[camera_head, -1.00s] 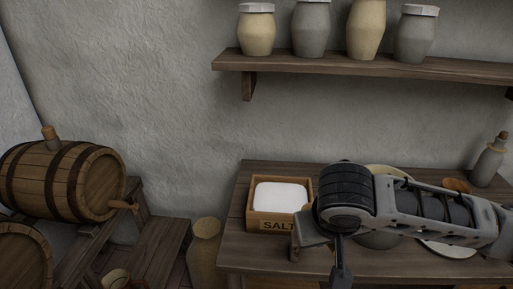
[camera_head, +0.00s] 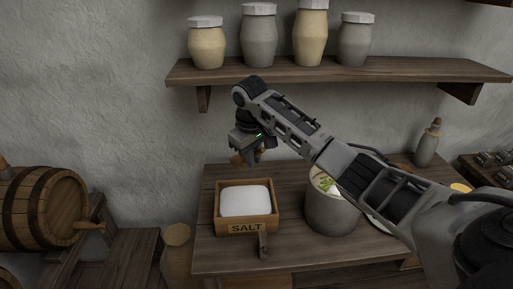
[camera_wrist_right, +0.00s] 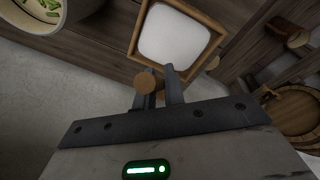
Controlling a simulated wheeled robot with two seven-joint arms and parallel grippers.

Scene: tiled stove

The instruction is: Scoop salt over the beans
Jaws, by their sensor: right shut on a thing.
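The salt box (camera_head: 223,226) is wooden, labelled SALT and full of white salt (camera_head: 246,200); it stands on the table. The grey pot (camera_head: 330,212) right of it holds green beans (camera_head: 325,184). My right gripper (camera_head: 248,155) hangs above the table behind the salt box, shut on a brown wooden scoop (camera_wrist_right: 146,82). Only the scoop's round end shows clearly; the rest is hidden or too small to tell. In the right wrist view the salt (camera_wrist_right: 172,35) lies beyond the fingertips, and the pot (camera_wrist_right: 58,25) is at top left. My left gripper is not in view.
A small wooden bracket (camera_head: 263,245) stands in front of the salt box. A shelf (camera_head: 330,72) with several jars is on the wall above. A bottle (camera_head: 427,145) stands at the table's back right. A barrel (camera_head: 45,208) is on the left.

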